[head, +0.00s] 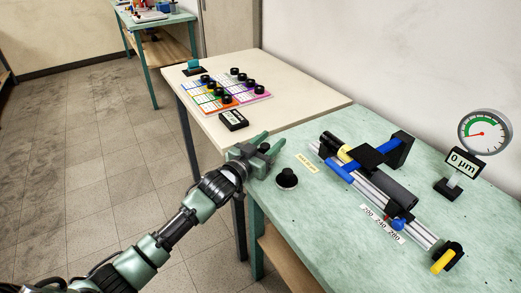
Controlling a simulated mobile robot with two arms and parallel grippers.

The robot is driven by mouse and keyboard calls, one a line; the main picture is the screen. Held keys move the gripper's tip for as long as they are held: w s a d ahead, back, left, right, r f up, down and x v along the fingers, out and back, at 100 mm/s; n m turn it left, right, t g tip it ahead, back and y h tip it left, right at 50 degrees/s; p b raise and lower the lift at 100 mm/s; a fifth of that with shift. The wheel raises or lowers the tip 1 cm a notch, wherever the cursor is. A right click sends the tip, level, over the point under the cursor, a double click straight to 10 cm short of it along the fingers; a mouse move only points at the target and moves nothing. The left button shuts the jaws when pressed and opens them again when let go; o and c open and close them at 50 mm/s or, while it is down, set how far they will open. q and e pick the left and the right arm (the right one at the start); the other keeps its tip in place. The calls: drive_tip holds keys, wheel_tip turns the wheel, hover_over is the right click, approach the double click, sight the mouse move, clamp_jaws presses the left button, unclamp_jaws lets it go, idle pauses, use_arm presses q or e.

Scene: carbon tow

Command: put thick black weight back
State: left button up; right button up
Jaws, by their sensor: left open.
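A black knobbed weight (287,179) sits on a pale round base near the left edge of the green table. Several more black weights (227,99) stand on a coloured chart (250,98) on the cream table. I cannot tell for sure which weight is the thick one. My left gripper (268,147) is open above the corner where the two tables meet, up and left of the knobbed weight and apart from it. A small dark shape shows between its fingers; I cannot tell whether it is part of the gripper. My right gripper is out of view.
A rail device (370,180) with blue and black parts fills the green table's (318,240) middle. A "0 µm" display (454,172) and a dial gauge (485,132) are at the right. A small black display (233,120) lies on the cream table (285,80), whose right part is clear.

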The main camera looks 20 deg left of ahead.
use_arm(q)
drive_tip(key=v, duration=1.1)
drive_tip(key=shift+s, duration=0.35)
drive_tip(key=shift+a, duration=0.1)
